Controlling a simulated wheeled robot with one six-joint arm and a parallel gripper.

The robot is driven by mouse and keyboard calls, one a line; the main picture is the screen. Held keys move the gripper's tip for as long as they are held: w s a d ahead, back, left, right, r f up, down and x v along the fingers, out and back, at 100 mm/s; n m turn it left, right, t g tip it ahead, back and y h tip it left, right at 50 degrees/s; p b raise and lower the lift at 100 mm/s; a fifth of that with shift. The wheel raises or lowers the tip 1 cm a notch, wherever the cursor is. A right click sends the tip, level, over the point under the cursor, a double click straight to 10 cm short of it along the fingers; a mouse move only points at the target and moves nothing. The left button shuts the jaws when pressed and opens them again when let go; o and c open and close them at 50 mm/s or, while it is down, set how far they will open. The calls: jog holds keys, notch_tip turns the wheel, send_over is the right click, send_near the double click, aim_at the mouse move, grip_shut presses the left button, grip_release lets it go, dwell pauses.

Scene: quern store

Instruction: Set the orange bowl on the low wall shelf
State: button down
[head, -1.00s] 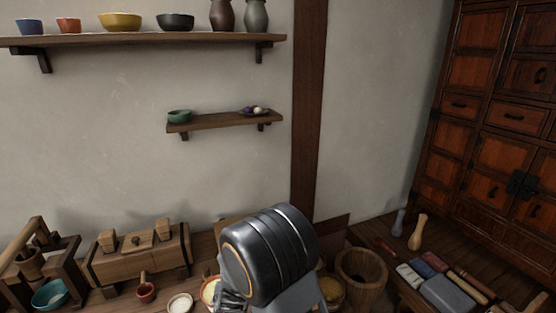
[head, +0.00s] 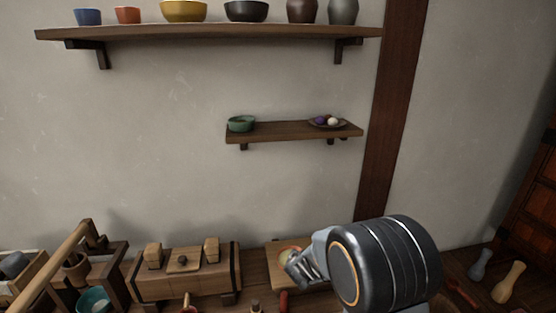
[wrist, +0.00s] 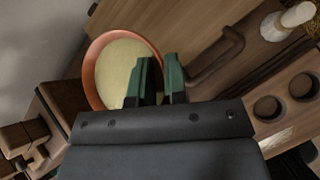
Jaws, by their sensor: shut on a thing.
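My gripper (wrist: 160,82) is shut on the right rim of the orange bowl (wrist: 90,72) in the wrist view, one green-padded finger inside and one outside. The bowl holds pale yellow stuff. In the head view my gripper (head: 298,268) is low, right of centre, and partly hides the bowl (head: 287,252). The low wall shelf (head: 290,137) is above it on the wall. A green bowl (head: 241,124) stands at its left end and a dish (head: 325,123) with dark and white round things at its right end. The shelf's middle is bare.
A higher shelf (head: 210,34) holds bowls and jars, including a small orange-red bowl (head: 127,15). A dark post (head: 392,100) stands right of both shelves. Below are a wooden chest (head: 185,280) and a wooden frame with a teal bowl (head: 94,299).

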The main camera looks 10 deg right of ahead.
jog(key=w+d+r+m+g+h+p, duration=0.1)
jog(key=w+d+r+m+h, duration=0.15)
jog(key=r, duration=1.05)
jog(key=w+d+r+m+g+h+p, duration=0.1)
jog(key=w+d+r+m+p, duration=0.15)
jog(key=r, duration=1.15)
jog(key=s+a+r+n+t+y+p, duration=0.1)
jog(key=s+a+r+n+y, duration=0.15)
jog(key=r, duration=0.85)
jog(key=s+a+r+n+t+y, duration=0.1)
jog(key=s+a+r+n, duration=0.2)
jog(key=r, duration=0.8)
jog(key=w+p, duration=0.3)
jog(key=w, duration=0.3)
jog(key=w+f+p, duration=0.1)
jog(key=w+p, duration=0.2)
jog(key=w, duration=0.3)
jog(key=w+p, duration=0.3)
jog(key=w, duration=0.4)
jog(key=shift+w+f+p, duration=0.1)
jog(key=shift+f+p, duration=0.25)
jog(key=shift+a+f+b, duration=0.1)
jog(key=shift+f+b, duration=0.55)
jog(key=shift+f, duration=1.45)
jog(key=shift+w+f, duration=0.1)
jog(key=shift+f, duration=0.25)
jog(key=shift+f, duration=0.1)
